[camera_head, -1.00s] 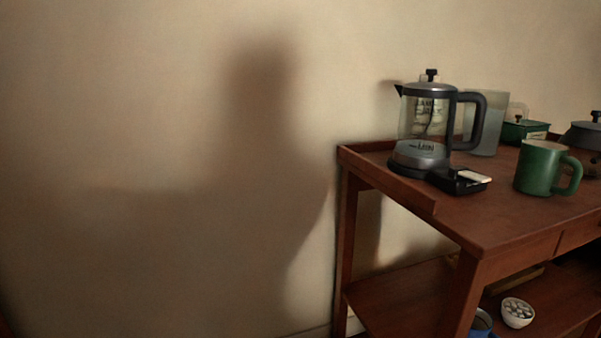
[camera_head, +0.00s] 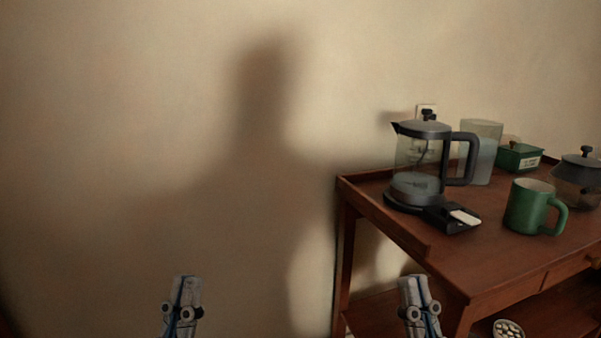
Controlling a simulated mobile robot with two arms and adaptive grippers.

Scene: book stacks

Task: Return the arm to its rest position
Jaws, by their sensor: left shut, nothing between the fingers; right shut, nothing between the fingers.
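My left gripper (camera_head: 185,280) is at the bottom edge, left of centre, in front of the bare wall. It points up, shut and empty. My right gripper (camera_head: 412,280) is at the bottom edge, right of centre, in front of the table's near left part. It is also shut and empty. Both stand at about the same height, apart from each other. Only the gripper ends show; the arms behind them are out of view below.
A wooden table (camera_head: 440,268) stands at the right. On it are a glass kettle (camera_head: 415,160), a black tray piece (camera_head: 450,218), a green mug (camera_head: 530,207), a pitcher (camera_head: 484,150), a green box (camera_head: 520,157) and a teapot (camera_head: 577,180). A bowl (camera_head: 508,329) is below. The wall is bare at left.

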